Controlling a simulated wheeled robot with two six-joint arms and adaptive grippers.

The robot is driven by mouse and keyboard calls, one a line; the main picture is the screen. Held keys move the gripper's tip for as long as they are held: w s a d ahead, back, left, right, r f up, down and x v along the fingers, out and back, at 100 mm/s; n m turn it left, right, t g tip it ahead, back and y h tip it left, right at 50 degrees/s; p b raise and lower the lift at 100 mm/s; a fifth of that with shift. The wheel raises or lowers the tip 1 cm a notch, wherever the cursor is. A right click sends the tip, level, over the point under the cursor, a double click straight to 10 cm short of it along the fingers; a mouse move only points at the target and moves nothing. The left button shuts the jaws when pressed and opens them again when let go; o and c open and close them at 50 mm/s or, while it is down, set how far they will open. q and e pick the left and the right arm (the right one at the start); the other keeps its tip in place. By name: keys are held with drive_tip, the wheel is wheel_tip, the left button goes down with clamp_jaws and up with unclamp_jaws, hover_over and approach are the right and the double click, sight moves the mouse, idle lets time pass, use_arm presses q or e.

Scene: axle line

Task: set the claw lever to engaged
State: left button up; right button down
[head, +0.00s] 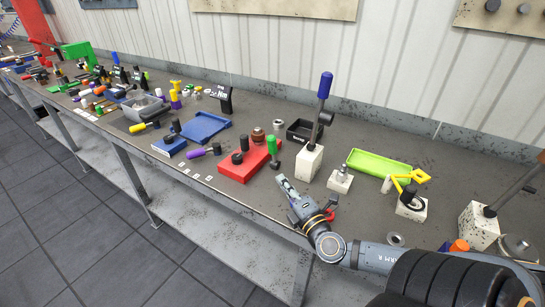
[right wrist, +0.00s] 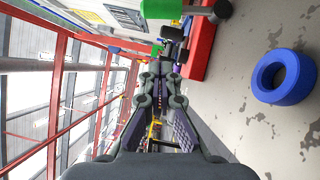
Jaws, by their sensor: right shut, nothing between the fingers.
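A blue-handled lever (head: 325,86) rises from a white block (head: 306,162), tilted a little to the right. A dark lever (head: 512,190) leans right from another white block (head: 478,227) at the right edge. No readable mark tells me which one is the claw lever or its engaged side. My right gripper (head: 281,180) is shut and empty, in front of the blue-handled lever's block and apart from it. It also shows in the right wrist view (right wrist: 160,70). My left gripper is not in view.
A yellow-handled piece (head: 410,178), a small white block (head: 340,181) and a green tray (head: 378,166) stand right. A blue ring (right wrist: 283,77) shows in the right wrist view.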

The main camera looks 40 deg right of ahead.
sight(273, 153)
drive_tip(key=w+d+r+p, duration=0.1)
drive_tip(key=w+d, duration=0.3)
drive_tip(key=w, duration=0.6)
drive_tip(key=shift+w+r, duration=0.25)
drive_tip(key=shift+w, duration=0.1)
drive_tip(key=shift+d+r, duration=0.1)
